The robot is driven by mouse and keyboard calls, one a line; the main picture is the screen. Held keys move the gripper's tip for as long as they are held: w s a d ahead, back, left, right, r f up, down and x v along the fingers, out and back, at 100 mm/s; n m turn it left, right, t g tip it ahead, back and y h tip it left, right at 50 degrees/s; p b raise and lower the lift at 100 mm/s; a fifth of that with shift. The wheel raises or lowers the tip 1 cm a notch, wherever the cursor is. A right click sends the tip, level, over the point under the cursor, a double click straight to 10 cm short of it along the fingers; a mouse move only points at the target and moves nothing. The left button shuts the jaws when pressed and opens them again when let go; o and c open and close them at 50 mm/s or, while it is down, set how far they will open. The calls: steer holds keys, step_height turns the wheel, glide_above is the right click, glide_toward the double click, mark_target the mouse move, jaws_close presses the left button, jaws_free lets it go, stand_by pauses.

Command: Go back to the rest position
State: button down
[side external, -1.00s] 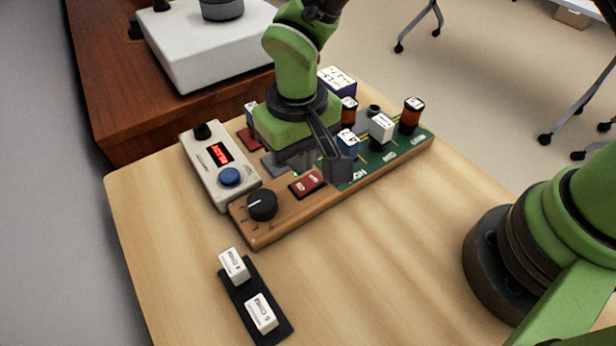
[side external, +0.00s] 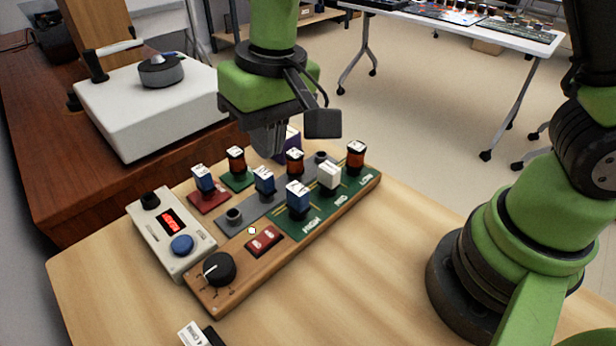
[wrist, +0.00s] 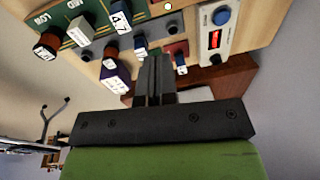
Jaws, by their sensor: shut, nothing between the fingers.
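My gripper (side external: 270,152) is raised above the back of the wooden test board (side external: 325,215), pointing down, shut and empty. In the wrist view its fingers (wrist: 156,62) lie together with nothing between them. The board carries a black dial (side external: 219,269), a red rocker switch (side external: 264,240) and a green strip (side external: 336,200) marked HIGH, MID and LOW. On that strip stand a blue part (side external: 298,196), a white part (side external: 329,177) and a brown part (side external: 356,157). My gripper partly hides a purple box (side external: 292,145) behind the board.
A meter box (side external: 172,232) with a red display and blue button (side external: 182,245) stands left of the board. A white device (side external: 150,110) sits on the brown bench (side external: 45,195). The wooden table (side external: 340,285) is clear at front right.

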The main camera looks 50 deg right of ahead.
steer(key=s+d+r+m+t+y, duration=0.1)
steer(key=s+d+r+m+t, duration=0.15)
steer(key=s+d+r, duration=0.55)
steer(key=s+d+r+t, duration=0.3)
steer(key=s+d+r, duration=0.1)
steer(key=s, duration=0.2)
steer(key=shift+s+d+r, duration=0.2)
steer(key=shift+s+r, duration=0.1)
steer(key=shift+s, duration=0.1)
steer(key=shift+m+t, duration=0.25)
